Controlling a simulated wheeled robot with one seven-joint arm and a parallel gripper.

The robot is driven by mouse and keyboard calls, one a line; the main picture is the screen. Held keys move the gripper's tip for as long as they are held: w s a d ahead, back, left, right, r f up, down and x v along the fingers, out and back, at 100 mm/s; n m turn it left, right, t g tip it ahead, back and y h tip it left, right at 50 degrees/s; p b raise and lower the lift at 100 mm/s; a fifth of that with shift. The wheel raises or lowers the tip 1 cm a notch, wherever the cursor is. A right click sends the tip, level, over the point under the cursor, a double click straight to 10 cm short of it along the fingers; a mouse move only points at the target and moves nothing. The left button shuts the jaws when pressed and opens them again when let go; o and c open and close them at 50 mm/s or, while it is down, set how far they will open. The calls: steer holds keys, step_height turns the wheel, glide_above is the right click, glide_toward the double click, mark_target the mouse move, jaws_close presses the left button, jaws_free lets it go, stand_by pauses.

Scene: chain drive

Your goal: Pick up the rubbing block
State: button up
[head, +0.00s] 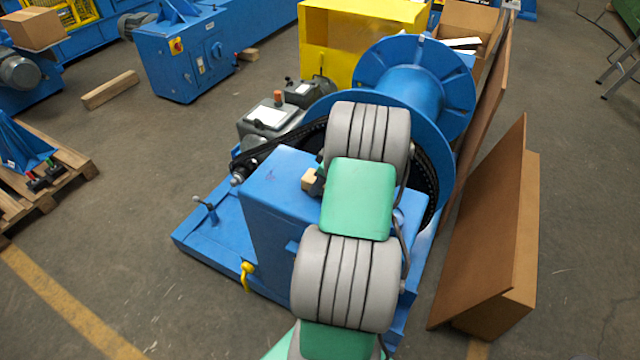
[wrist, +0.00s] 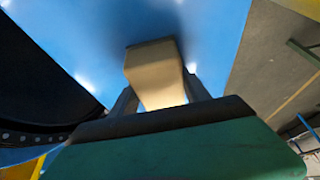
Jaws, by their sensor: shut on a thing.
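The rubbing block is a small tan block (wrist: 157,72) that shows in the wrist view between the two dark fingers of my gripper (wrist: 160,95). My gripper is shut on it. Behind the block is a blue surface; I cannot tell whether the block touches it. In the head view the block (head: 309,181) shows as a small tan piece at the left of my arm, above the blue machine housing (head: 275,205). My arm hides most of my gripper there.
A blue spool (head: 410,80) with a dark chain stands behind the housing, and a grey motor (head: 268,118) sits at its left. Brown boards (head: 485,230) lean at the right. A yellow box (head: 350,40) stands behind.

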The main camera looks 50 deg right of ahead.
steer(key=c, duration=0.8)
steer(key=shift+c, duration=0.2)
steer(key=shift+r, duration=0.1)
steer(key=shift+r+p, duration=0.25)
steer(key=shift+p, duration=0.25)
steer(key=shift+d+r+b, duration=0.1)
steer(key=shift+r+b, duration=0.15)
steer(key=shift+b, duration=0.3)
steer(key=s+a+r+b, duration=0.3)
steer(key=s+a+r, duration=0.5)
steer(key=a+r, duration=0.3)
steer(key=shift+a+r+b, duration=0.3)
steer(key=shift+r+b, duration=0.05)
steer(key=shift+r, duration=0.2)
